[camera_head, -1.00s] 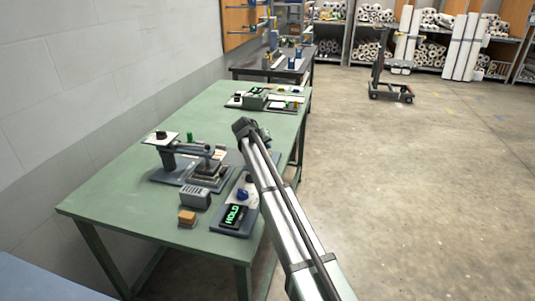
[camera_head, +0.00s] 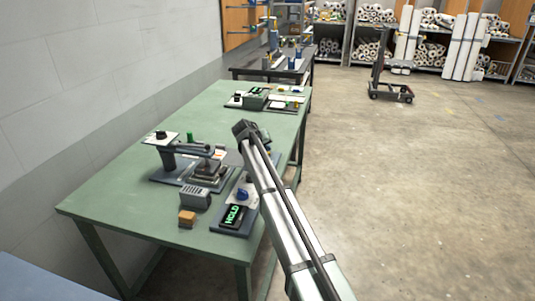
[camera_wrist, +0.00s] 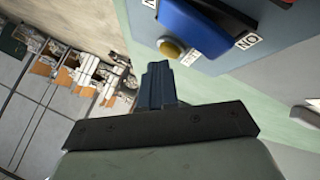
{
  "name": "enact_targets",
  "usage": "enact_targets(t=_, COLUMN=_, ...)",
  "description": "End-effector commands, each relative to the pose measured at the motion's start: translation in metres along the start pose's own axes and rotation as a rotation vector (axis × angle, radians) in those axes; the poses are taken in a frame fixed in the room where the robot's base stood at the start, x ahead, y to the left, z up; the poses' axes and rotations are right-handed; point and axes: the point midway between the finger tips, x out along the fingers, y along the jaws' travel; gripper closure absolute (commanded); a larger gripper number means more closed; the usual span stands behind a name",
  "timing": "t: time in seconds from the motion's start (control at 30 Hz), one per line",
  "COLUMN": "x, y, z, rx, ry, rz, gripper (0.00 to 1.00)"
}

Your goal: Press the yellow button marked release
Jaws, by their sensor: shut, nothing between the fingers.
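A round yellow button (camera_wrist: 170,47) shows in the wrist view, partly tucked beside a blue lever or knob (camera_wrist: 200,22). A small white label next to the button is too blurred to read. My gripper (camera_wrist: 158,72) is shut and empty, with its fingertips just below the button in the picture; I cannot tell whether they touch it. In the head view the blue knob (camera_head: 243,194) and a green-lit HOLD display (camera_head: 233,215) sit on a panel at the table's right edge. The yellow button is not distinguishable there, and my gripper is hidden.
The green table (camera_head: 120,195) also carries a press-like device (camera_head: 200,165), a grey box (camera_head: 195,196) and an orange-brown block (camera_head: 187,217). A red part (camera_wrist: 285,2) shows at the wrist view's top edge. Open floor lies to the right.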

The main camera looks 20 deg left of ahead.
Motion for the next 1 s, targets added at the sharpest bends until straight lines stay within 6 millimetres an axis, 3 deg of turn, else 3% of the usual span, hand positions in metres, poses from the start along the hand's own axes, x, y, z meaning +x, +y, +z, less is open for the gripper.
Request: enact_targets(t=1.0, x=0.0054, y=-0.0039, z=0.004, rx=0.0, ry=-0.001, rz=0.0, gripper=1.0)
